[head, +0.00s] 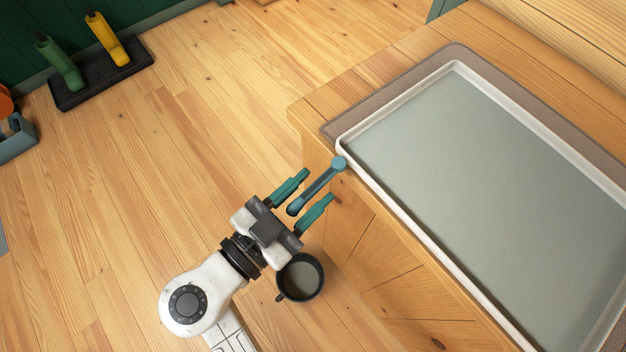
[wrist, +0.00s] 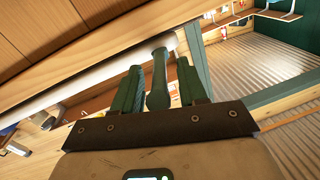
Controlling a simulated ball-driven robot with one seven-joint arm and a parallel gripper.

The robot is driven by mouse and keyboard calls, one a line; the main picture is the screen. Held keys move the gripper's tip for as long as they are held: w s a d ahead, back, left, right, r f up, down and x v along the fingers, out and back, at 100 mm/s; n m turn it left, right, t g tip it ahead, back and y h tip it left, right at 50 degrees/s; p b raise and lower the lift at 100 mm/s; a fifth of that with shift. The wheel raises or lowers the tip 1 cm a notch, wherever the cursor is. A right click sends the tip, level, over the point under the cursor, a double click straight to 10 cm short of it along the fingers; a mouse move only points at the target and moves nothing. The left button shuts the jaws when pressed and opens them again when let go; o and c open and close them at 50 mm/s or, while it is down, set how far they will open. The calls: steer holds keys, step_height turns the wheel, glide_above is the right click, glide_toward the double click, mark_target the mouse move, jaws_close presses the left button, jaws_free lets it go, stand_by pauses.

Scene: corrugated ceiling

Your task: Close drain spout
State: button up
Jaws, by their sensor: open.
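The drain spout's blue-teal lever (head: 326,176) is at the near left corner of a white-rimmed tray (head: 398,107), its round end by the rim and its arm pointing down-left. My gripper (head: 317,186) is open, with one teal finger on each side of the lever. In the wrist view the lever (wrist: 160,80) stands between the two fingers (wrist: 159,86), with a narrow gap visible on each side. I cannot tell whether either finger touches it. The outlet of the spout is not clearly visible.
The tray holds a flat grey-green surface and lies on a brown mat (head: 470,58) on a wooden counter (head: 370,75). A dark mug (head: 300,277) is below, beside my arm. A black rack (head: 102,76) with green and yellow handles stands far left. Open wooden floor lies between.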

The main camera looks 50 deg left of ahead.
steer(key=shift+w, duration=0.7)
steer(key=shift+c, duration=0.3)
jaws_close()
